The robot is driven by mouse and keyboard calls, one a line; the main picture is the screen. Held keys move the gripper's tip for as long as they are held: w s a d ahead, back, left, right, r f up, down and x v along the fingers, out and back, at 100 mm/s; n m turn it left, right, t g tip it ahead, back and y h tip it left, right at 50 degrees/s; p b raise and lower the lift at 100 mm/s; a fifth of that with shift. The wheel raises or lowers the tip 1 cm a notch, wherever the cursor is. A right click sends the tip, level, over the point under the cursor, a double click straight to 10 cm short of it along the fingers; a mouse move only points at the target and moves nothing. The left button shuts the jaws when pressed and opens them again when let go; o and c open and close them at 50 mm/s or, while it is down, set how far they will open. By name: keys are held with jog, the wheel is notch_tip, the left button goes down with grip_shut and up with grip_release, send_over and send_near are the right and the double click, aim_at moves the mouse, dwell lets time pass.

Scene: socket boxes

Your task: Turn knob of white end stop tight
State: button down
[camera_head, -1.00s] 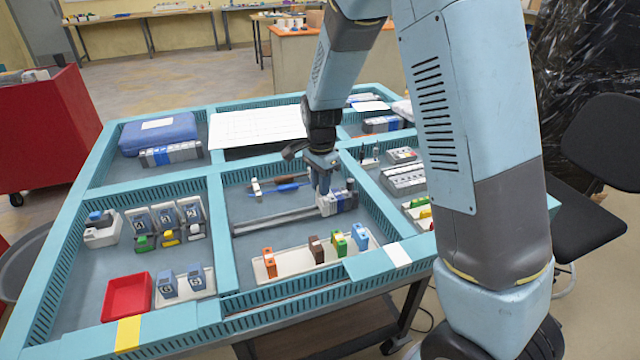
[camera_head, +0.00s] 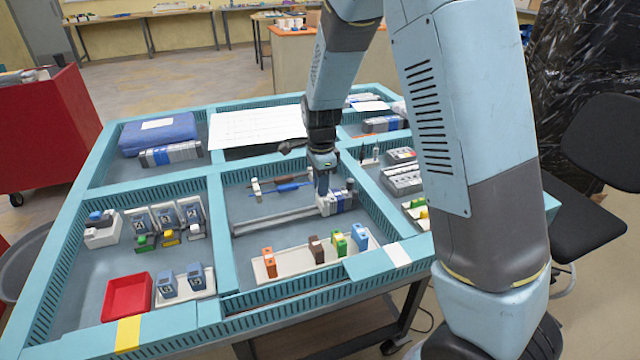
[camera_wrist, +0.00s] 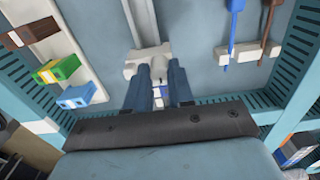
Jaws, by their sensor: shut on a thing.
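The white end stop (camera_head: 324,206) sits on the grey rail (camera_head: 280,220) in the middle compartment. It also shows in the wrist view (camera_wrist: 147,58), across the end of the rail. My gripper (camera_head: 322,188) points down over the end stop. In the wrist view my gripper (camera_wrist: 156,76) has its two blue fingers close around the end stop's knob area, shut on it. The knob itself is mostly hidden between the fingers, so its turned position cannot be told.
Screwdrivers (camera_head: 288,187) lie behind the rail. A white holder with coloured terminal blocks (camera_head: 315,256) stands in front. Teal slotted walls (camera_head: 385,228) bound the compartment.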

jog(key=c, duration=1.3)
grip_release()
jog(key=shift+o, duration=0.2)
notch_tip(320, 180, up, 14)
jog(key=shift+f, duration=0.1)
